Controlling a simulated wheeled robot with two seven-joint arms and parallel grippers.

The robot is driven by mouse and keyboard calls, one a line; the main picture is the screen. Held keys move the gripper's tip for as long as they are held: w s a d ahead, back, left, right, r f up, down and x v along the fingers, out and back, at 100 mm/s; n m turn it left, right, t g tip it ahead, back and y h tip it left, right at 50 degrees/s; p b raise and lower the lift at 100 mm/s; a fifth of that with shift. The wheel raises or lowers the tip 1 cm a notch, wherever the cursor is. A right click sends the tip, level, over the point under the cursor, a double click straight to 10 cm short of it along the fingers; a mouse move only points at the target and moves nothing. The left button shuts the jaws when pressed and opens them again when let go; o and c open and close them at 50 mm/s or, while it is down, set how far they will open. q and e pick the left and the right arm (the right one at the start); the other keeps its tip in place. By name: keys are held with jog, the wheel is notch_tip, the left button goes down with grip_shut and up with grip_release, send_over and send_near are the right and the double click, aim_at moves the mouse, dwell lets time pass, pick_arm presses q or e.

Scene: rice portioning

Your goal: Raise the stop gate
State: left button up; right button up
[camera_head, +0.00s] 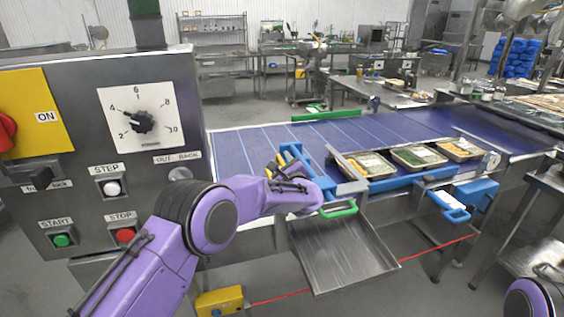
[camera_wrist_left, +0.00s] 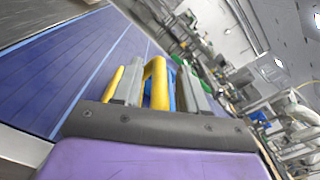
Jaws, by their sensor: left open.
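The stop gate (camera_head: 312,164) shows in the head view as a blue bar frame lying across the belt, with a yellow handle (camera_head: 284,155) at its left side. My left gripper (camera_head: 280,167) is at this handle, its purple wrist coming in from the lower left over the belt's near edge. In the left wrist view the yellow handle (camera_wrist_left: 157,78) rises between the two grey fingers of the left gripper (camera_wrist_left: 160,88), which are open and apart. Whether a finger touches the handle cannot be told. My right gripper is out of view; a purple part of that arm shows at the lower right.
Several filled trays (camera_head: 417,156) sit on the blue conveyor belt (camera_head: 240,150) right of the gate. A control panel (camera_head: 100,130) with dial and buttons stands close at left. A green handle (camera_head: 339,209) and a steel chute (camera_head: 340,255) are below the gate.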

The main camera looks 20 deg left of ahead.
pick_arm(q)
grip_shut()
notch_tip(320, 180, up, 6)
jog(key=b, duration=0.3)
jog(key=shift+f, duration=0.15)
jog(key=shift+a+r, duration=0.1)
jog(key=shift+r, duration=0.5)
grip_release()
jog(key=shift+f, duration=0.1)
